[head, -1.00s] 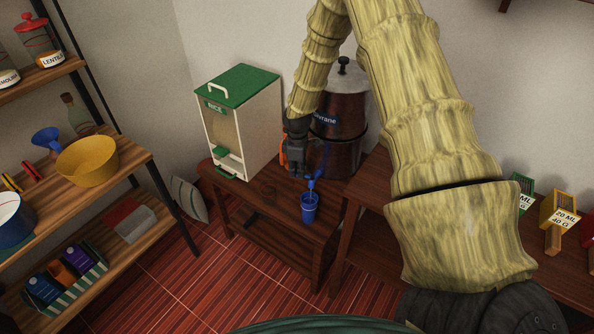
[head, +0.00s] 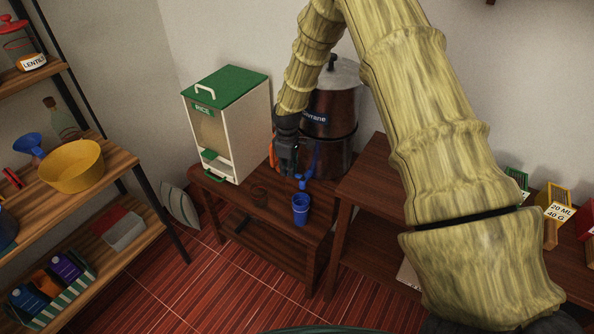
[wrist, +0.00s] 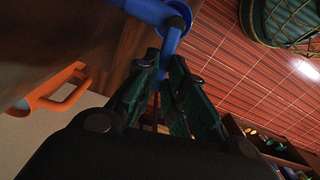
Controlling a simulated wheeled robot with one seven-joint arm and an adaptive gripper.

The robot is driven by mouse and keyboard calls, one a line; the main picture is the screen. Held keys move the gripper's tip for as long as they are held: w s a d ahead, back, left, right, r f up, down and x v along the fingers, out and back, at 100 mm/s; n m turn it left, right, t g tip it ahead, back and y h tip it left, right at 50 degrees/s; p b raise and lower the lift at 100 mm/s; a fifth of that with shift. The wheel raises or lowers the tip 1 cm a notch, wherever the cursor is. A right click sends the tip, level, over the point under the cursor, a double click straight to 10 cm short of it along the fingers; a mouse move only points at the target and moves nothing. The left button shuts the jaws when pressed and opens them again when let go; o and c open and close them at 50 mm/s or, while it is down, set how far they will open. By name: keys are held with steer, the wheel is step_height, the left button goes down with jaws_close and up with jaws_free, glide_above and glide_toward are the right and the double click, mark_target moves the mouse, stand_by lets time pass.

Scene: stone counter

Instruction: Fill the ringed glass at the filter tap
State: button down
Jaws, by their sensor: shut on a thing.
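The filter is a dark brown two-tier urn (head: 328,150) at the back of the low wooden stand, partly behind my arm. Its blue tap (head: 303,183) sticks out low at the front. A blue tumbler (head: 300,212) stands upright below the tap on the stand's front part; I cannot make out a ring on it or its water level. My gripper (head: 290,171) is beside the tap, above and left of the tumbler. In the wrist view the fingers (wrist: 164,88) are closed around the blue tap lever (wrist: 171,42).
A white rice dispenser (head: 228,125) with a green lid stands left of the urn. An orange handle (wrist: 66,92) lies close beside my gripper. A wooden shelf (head: 125,158) with a yellow bowl (head: 72,167) is at left. A wooden table (head: 375,180) adjoins at right.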

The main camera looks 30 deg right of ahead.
steer(key=shift+w, duration=0.1)
steer(key=c, duration=1.5)
jaws_free()
step_height(320, 180, up, 12)
